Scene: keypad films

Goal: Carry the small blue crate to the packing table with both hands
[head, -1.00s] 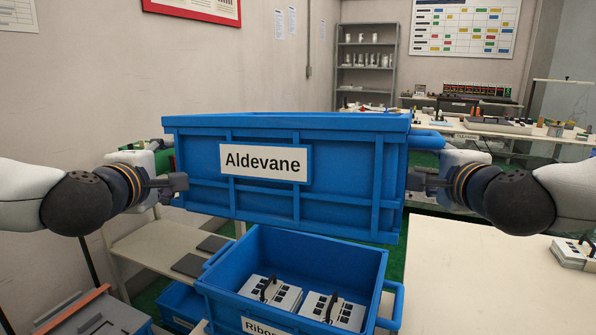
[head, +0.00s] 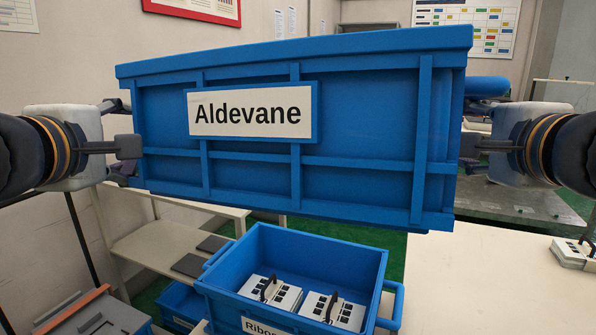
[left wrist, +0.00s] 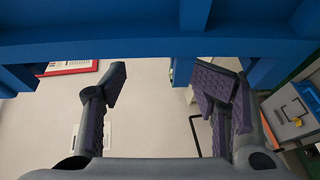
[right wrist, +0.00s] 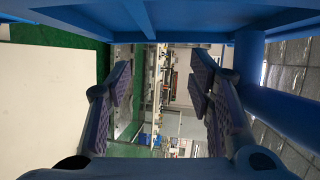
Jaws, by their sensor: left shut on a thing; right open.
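A blue crate (head: 360,120) labelled Aldevane fills the middle of the head view, held up in the air and tilted, its right end higher. Its inside is hidden. My left gripper (head: 127,146) is at its left end, shut on it; the left wrist view shows the crate's underside and ribs (left wrist: 120,35) across the top, the exact grip unclear. My right gripper (head: 472,146) is at the right end with fingers spread. In the right wrist view a round blue handle bar (right wrist: 250,65) lies beside the right finger, with nothing seen between the fingers.
Below stands another blue crate (head: 372,272), its label partly cut off, holding white boxes (head: 270,292). A cream table (head: 480,290) at right has free room and a white box (head: 572,252). A shelf table (head: 165,240) stands at left. I cannot tell which is the packing table.

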